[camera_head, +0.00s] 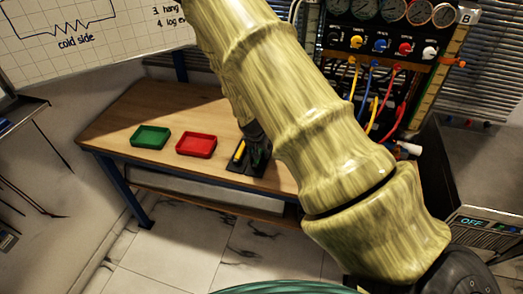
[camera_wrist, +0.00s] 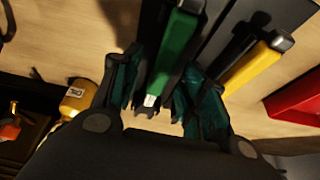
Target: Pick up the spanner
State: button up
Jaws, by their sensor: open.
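A tool with a green handle (camera_wrist: 178,48) and a pale tip lies in the wrist view, between my gripper's two dark teal fingers. My gripper (camera_wrist: 162,85) is open around the near end of this tool, with no clear contact showing. A tool with a yellow handle (camera_wrist: 251,66) lies to its right, with a dark shape beside it. Both are at a dark mat (camera_wrist: 222,17). I cannot tell which of these is the spanner. In the head view my gripper (camera_head: 257,143) is low over the mat, next to the yellow handle (camera_head: 240,151), and my arm hides much there.
A red tray (camera_head: 196,145) and a green tray (camera_head: 150,137) stand left of the mat on the wooden bench (camera_head: 120,121). A gauge panel (camera_head: 385,45) with coloured hoses rises behind at right. A yellow object (camera_wrist: 79,96) shows at left in the wrist view.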

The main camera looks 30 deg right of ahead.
jog(key=shift+f, duration=0.1)
jog(key=shift+c, duration=0.4)
grip_shut()
jog(key=shift+r+b, duration=0.55)
jog(key=shift+r, duration=0.8)
jog(key=s+a+r+b, duration=0.2)
jog(key=s+a+b, duration=0.3)
jog(key=s, duration=0.8)
jog(key=a, duration=0.3)
jog(key=shift+s+a+r, duration=0.2)
jog(key=shift+s+r, duration=0.15)
jog(key=shift+r, duration=0.05)
jog(key=c, duration=0.6)
grip_release()
grip_shut()
